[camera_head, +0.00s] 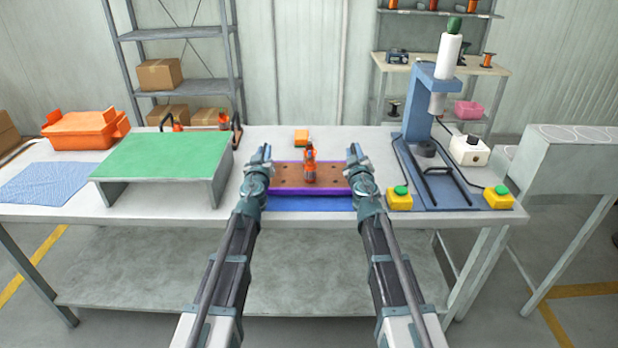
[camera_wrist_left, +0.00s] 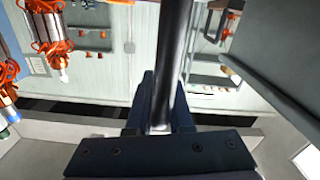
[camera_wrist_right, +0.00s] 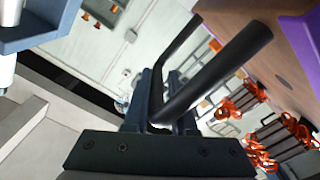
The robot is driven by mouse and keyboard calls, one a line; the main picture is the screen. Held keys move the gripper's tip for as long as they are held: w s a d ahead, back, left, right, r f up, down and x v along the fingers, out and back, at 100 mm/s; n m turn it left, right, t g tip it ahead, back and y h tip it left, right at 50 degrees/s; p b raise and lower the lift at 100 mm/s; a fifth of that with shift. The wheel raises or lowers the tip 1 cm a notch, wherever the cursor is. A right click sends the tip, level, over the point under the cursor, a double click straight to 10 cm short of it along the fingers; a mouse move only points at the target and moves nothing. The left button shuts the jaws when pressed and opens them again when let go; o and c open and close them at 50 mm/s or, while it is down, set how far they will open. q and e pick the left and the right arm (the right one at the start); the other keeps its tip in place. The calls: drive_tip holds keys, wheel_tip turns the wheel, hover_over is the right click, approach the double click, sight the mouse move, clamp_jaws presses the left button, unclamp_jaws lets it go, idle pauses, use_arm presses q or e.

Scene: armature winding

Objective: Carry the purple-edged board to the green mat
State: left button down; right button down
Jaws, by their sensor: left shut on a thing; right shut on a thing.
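The purple-edged board (camera_head: 290,178) has a brown top with dark spots and lies level between my grippers, in front of the robot. My left gripper (camera_head: 264,153) is shut on a black bar handle (camera_wrist_left: 172,65) at the board's left end. My right gripper (camera_head: 355,153) is shut on the black handle (camera_wrist_right: 215,72) at its right end. The purple edge also shows in the right wrist view (camera_wrist_right: 306,40). The green mat (camera_head: 163,155) covers a raised grey stand to the left and is bare.
A blue mat (camera_head: 310,204) shows at the board's front edge; I cannot tell whether they touch. A blue press (camera_head: 428,150) with yellow button boxes stands right. An orange bin (camera_head: 85,130) and blue cloth (camera_head: 52,183) lie far left.

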drive_tip(key=shift+d+r+p, duration=0.2)
drive_tip(key=shift+r+p, duration=0.6)
drive_tip(key=shift+r, duration=0.15)
drive_tip(key=shift+d+r+p, duration=0.15)
drive_tip(key=shift+r+p, duration=0.6)
drive_tip(key=shift+r, duration=0.3)
